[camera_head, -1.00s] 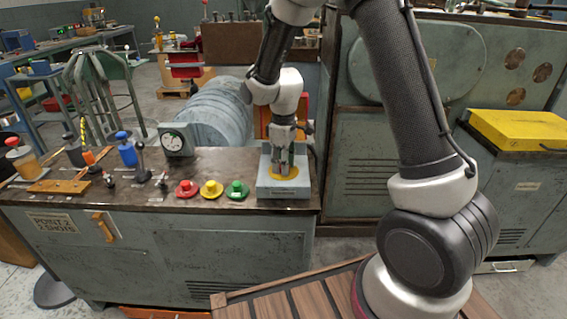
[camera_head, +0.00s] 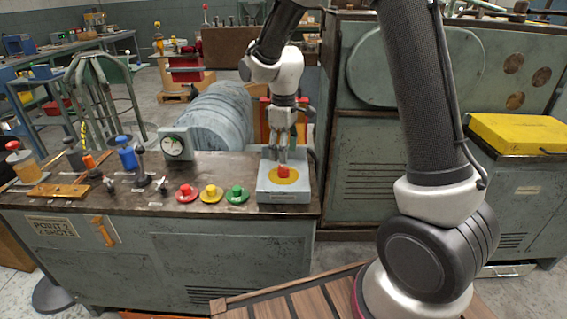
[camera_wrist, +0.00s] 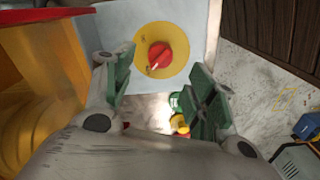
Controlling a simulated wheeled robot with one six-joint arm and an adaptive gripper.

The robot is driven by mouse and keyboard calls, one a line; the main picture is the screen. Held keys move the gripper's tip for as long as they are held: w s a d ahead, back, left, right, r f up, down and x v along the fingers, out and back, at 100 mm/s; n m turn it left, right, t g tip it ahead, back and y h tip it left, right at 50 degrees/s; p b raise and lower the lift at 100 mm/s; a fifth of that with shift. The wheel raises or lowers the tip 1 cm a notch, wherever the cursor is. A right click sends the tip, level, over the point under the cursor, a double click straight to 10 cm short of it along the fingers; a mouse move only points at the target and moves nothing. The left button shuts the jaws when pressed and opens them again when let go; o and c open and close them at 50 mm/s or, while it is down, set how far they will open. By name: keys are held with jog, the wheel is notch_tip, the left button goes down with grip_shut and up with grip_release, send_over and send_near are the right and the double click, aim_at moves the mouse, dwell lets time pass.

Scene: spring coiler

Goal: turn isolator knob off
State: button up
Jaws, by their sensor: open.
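The red isolator knob (camera_head: 284,170) sits on a yellow disc (camera_head: 291,178) on top of a grey box (camera_head: 284,196) at the right end of the bench. In the wrist view the red knob (camera_wrist: 159,56) has a pale pointer mark toward its lower left, with the yellow disc (camera_wrist: 180,70) around it. My gripper (camera_head: 283,155) is above and just behind the knob, pointing down. In the wrist view its green-padded fingers (camera_wrist: 160,92) are apart, with nothing between them, and the knob is clear of both.
Red (camera_head: 186,193), yellow (camera_head: 211,193) and green (camera_head: 237,195) buttons stand left of the box on the bench. A large machine cabinet (camera_head: 370,170) stands to the right.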

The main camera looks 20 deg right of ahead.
aim_at(284, 167)
notch_tip(284, 167, up, 6)
jog(key=shift+f, duration=0.25)
jog(key=s+d+r+m+t, duration=0.1)
jog(key=s+d+r+m, duration=0.2)
jog(key=s, duration=0.5)
jog(key=s+d+r+m+t, duration=0.2)
jog(key=s+d+r+m, duration=0.1)
jog(key=s+d+r, duration=0.2)
jog(key=s+d+r+m+t, duration=0.1)
jog(key=s+d+r+m, duration=0.2)
jog(key=s+d, duration=0.4)
jog(key=s+m, duration=0.1)
jog(key=s, duration=0.5)
jog(key=shift+s+r, duration=0.25)
jog(key=shift+r, duration=0.15)
